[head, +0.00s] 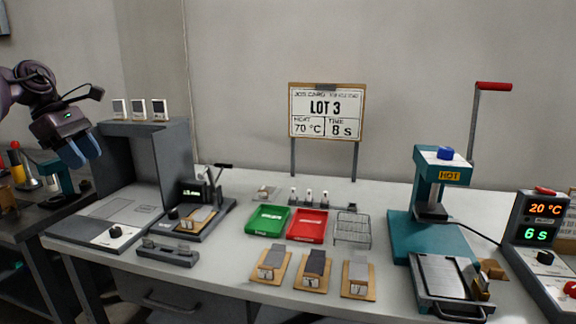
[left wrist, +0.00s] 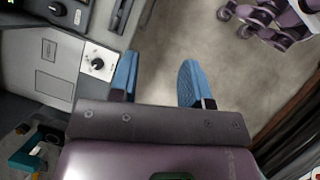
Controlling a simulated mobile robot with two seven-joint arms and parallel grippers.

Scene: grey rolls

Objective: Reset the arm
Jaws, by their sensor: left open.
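My left arm comes in from the left in the head view, with its gripper (head: 79,152) held in the air left of the grey booth. Its blue fingers point down. In the left wrist view the two blue fingers of the left gripper (left wrist: 158,85) stand apart with nothing between them, above the floor beside the bench edge. My right gripper is in neither view.
The grey booth (head: 174,160) stands close right of the left gripper. The bench holds a green tray (head: 267,233), a red tray (head: 307,238), a wire rack (head: 352,229), a teal press (head: 403,235), a controller (head: 537,233) and a job card (head: 326,115). A dark side table (head: 30,226) stands left.

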